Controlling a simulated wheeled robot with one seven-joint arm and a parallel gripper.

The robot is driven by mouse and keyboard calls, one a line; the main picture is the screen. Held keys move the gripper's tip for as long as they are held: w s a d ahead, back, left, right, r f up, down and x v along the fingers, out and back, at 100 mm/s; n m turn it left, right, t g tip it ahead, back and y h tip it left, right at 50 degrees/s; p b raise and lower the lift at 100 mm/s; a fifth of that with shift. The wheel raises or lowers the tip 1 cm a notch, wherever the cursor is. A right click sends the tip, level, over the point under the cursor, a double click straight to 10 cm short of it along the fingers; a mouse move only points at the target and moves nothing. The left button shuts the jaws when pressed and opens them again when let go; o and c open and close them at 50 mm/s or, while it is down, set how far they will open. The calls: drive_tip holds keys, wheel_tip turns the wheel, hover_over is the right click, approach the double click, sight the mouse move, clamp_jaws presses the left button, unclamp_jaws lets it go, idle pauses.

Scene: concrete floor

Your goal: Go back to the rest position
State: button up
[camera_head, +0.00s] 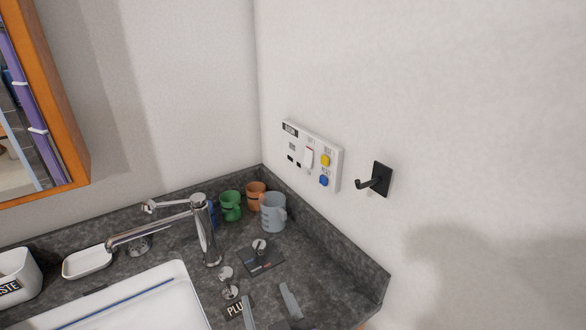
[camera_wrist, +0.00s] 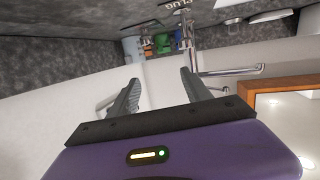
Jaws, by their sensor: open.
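My gripper (camera_head: 265,293) shows at the bottom of the head view, its two grey fingers apart over the right part of the counter. In the wrist view my gripper (camera_wrist: 159,78) is open, with nothing between the fingers. The wrist picture appears upside down, with the counter along its top. I cannot tell the exact height of the fingers above the counter.
The tap (camera_head: 205,230) stands left of my gripper beside the white sink (camera_head: 130,300). Grey (camera_head: 273,212), green (camera_head: 230,206) and orange (camera_head: 256,195) mugs stand in the corner. A switch panel (camera_head: 332,178) and black hook (camera_head: 381,179) are on the right wall.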

drive_tip(key=s+d+m+h, duration=0.1)
drive_tip(key=s+d, duration=0.7)
drive_tip(key=s, duration=0.3)
drive_tip(key=s+d+f+m+h, duration=0.1)
drive_tip(key=s+d+m+h, duration=0.1)
drive_tip(key=s+d, duration=0.6)
drive_tip(key=s+d+f+m+h, duration=0.1)
drive_tip(key=s+d+h, duration=0.1)
drive_tip(key=s+d, duration=0.6)
drive_tip(key=s, duration=0.6)
drive_tip(key=shift+d+f, duration=0.25)
drive_tip(key=shift+d, duration=0.05)
